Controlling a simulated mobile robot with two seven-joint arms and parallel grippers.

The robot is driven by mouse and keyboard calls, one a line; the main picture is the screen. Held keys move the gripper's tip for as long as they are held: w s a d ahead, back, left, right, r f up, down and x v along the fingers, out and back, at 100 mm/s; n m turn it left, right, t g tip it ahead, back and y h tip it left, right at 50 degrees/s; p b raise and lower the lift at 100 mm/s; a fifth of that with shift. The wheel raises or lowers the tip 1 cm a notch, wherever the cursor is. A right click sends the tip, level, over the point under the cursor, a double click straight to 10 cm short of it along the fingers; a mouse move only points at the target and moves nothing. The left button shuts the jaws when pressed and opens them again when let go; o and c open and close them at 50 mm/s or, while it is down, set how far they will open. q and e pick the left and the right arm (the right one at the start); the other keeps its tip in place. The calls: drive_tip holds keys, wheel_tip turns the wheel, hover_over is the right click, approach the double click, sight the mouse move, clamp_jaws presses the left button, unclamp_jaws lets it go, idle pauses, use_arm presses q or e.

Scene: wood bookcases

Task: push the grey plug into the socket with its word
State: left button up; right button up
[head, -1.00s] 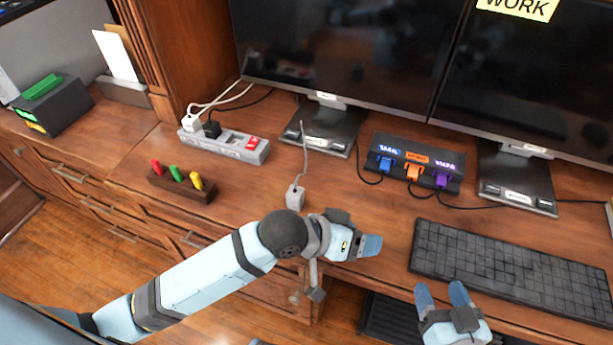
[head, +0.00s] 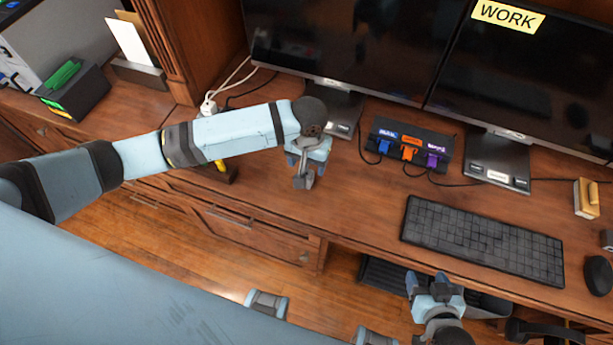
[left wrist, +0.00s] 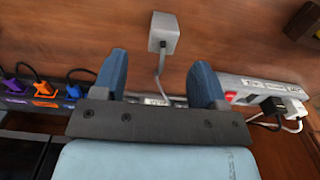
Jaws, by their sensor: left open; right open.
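The grey plug (left wrist: 163,34) lies on the desk in the left wrist view, just beyond my open fingertips and roughly centred between them. Its cable runs back between the fingers. The grey power strip (left wrist: 243,88) with a red switch and small labels, too small to read, is at right there. My right gripper (head: 434,284) is open and empty by the desk's front edge.
A dark hub (head: 409,152) with blue, orange and purple plugs stands between the monitor stands. A yellow note (head: 508,15) reads WORK. A keyboard (head: 483,241) lies at right. A yellow peg (head: 220,165) shows below my left arm. The desk between hub and keyboard is clear.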

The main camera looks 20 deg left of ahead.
use_arm(q)
drive_tip(key=shift+w+a+f, duration=0.1)
drive_tip(key=shift+a+f, duration=0.05)
drive_tip(key=shift+f, duration=1.65)
drive_tip(key=shift+w+a+f, duration=0.1)
drive_tip(key=shift+f, duration=1.65)
drive_tip(key=c, duration=1)
drive_tip(key=shift+r, duration=0.1)
